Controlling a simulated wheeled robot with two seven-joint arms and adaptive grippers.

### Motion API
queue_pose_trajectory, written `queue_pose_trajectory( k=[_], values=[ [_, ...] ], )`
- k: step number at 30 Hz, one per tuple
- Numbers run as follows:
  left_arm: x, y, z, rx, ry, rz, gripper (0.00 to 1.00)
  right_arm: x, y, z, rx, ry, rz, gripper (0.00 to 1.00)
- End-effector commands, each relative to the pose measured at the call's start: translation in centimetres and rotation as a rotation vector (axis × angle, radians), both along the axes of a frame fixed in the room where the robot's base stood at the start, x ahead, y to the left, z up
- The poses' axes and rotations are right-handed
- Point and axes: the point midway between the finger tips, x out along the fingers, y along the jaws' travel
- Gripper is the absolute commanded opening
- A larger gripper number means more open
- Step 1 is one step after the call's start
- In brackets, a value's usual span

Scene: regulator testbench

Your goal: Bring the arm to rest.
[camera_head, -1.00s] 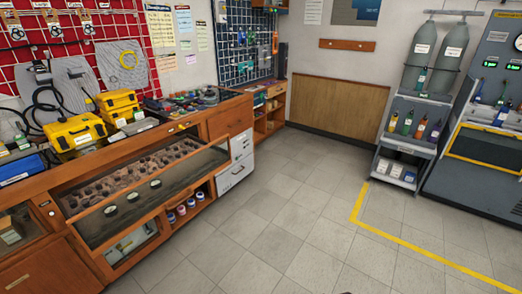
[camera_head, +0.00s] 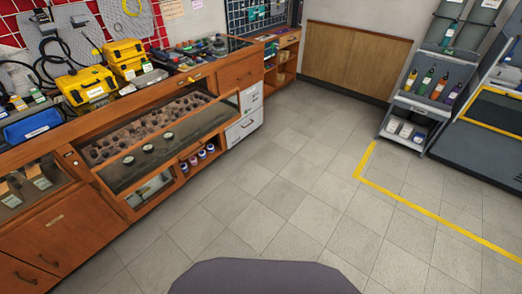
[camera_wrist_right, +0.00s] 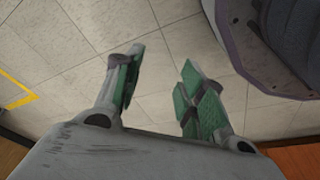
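My right gripper (camera_wrist_right: 160,85) shows in the right wrist view with its two green-padded fingers spread apart. It is open, with bare tiled floor behind the gap and nothing between the fingers. My left gripper is in neither current view. No arm shows in the head view. A dark rounded part of my own body (camera_head: 262,278) shows at the bottom of the head view, and a part of mine (camera_wrist_right: 275,50) fills the upper right of the wrist view.
A wooden workbench (camera_head: 225,75) with yellow cases (camera_head: 88,85) and an open drawer (camera_head: 165,130) runs along the left. A grey bottle rack (camera_head: 410,108) and dark console (camera_head: 480,130) stand at right. Yellow floor tape (camera_head: 405,205) marks their area. The tiled floor (camera_head: 290,190) between is clear.

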Motion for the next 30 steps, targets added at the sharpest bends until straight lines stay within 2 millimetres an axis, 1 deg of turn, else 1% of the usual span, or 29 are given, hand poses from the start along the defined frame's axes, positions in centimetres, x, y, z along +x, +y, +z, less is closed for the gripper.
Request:
queue_pose_trajectory(
  k=[1,6,15,20,24,30],
  values=[
    [-0.6,0.3,-0.6,-0.001,0.007,0.0,0.0,-0.8,-0.5,-0.8,-0.005,0.008,-0.002,0.4],
    [-2.5,1.0,-3.0,-0.009,0.015,0.005,0.0,-3.3,-1.9,-3.3,-0.018,0.021,-0.007,0.4],
    [-6.3,2.6,-6.3,-0.019,0.029,0.019,0.0,-8.6,-4.7,-7.1,-0.04,0.045,-0.018,0.4],
    [-8.6,3.6,-7.7,-0.023,0.037,0.031,0.0,-11.7,-6.3,-8.6,-0.051,0.059,-0.023,0.4],
    [-10.6,4.6,-8.6,-0.024,0.043,0.042,0.0,-14.7,-7.7,-9.7,-0.06,0.069,-0.027,0.4],
    [-13.3,5.9,-9.4,-0.024,0.048,0.057,0.0,-18.4,-9.4,-10.5,-0.071,0.082,-0.034,0.4]
  ],
)
